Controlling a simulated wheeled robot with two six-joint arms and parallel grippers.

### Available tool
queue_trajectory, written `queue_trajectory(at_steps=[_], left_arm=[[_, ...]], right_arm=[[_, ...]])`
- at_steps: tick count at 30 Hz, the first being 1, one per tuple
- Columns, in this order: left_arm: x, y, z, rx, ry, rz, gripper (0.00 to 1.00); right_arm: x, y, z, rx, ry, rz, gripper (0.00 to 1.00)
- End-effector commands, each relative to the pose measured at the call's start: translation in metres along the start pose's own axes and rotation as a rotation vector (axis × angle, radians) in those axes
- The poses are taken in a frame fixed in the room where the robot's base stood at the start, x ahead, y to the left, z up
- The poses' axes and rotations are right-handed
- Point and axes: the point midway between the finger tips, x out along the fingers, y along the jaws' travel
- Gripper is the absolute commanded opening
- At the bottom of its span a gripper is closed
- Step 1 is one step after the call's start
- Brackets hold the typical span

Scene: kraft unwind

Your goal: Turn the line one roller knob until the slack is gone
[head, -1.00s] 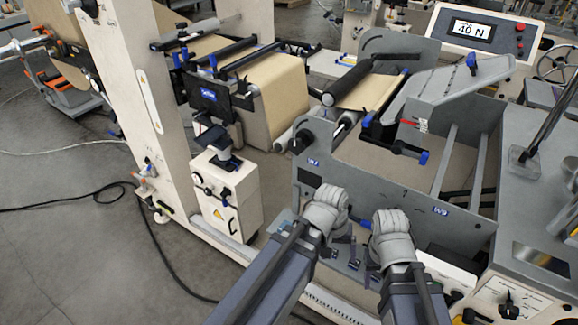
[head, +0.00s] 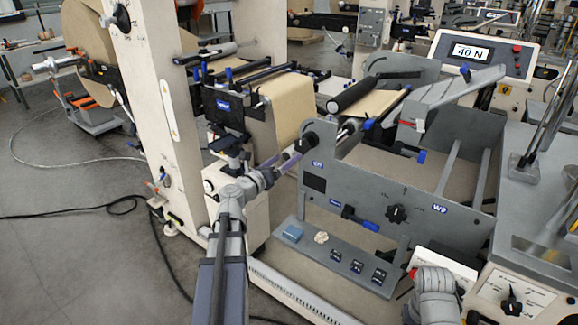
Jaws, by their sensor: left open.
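A black round knob (head: 306,140) sits at the near end of a roller, above the small blue label on the grey machine frame. My left gripper (head: 287,163) is open beside this knob, just to its lower left; whether it touches the knob is unclear. Brown kraft web hangs over the rollers (head: 290,100) and continues over the bed (head: 375,103); I cannot judge its slack. The display (head: 466,51) reads 40 N. Another black knob (head: 396,213) is on the grey front plate. My right arm shows at the bottom right, but its gripper is not visible.
A grey shelf (head: 310,262) below the front plate holds a blue block (head: 292,233), a crumpled pale piece (head: 321,237) and several small dark items. The cream upright (head: 160,110) stands left of my left arm. A control box with a dial (head: 511,305) is at lower right.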

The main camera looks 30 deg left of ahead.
Motion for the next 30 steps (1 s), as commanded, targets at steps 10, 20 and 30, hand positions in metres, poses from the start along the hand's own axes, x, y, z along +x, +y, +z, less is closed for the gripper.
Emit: queue_trajectory(at_steps=[10, 20, 30], left_arm=[[0.022, 0.0, 0.0, 0.001, 0.002, -0.004, 1.0], [0.067, -0.001, 0.0, 0.003, 0.002, -0.003, 1.0], [0.096, -0.001, -0.001, 0.003, 0.003, -0.003, 1.0]], right_arm=[[0.0, 0.0, 0.0, 0.0, 0.0, 0.0, 0.5], [0.0, 0.0, 0.0, 0.0, 0.0, 0.0, 0.5], [0.0, 0.0, 0.0, 0.0, 0.0, 0.0, 0.5]])
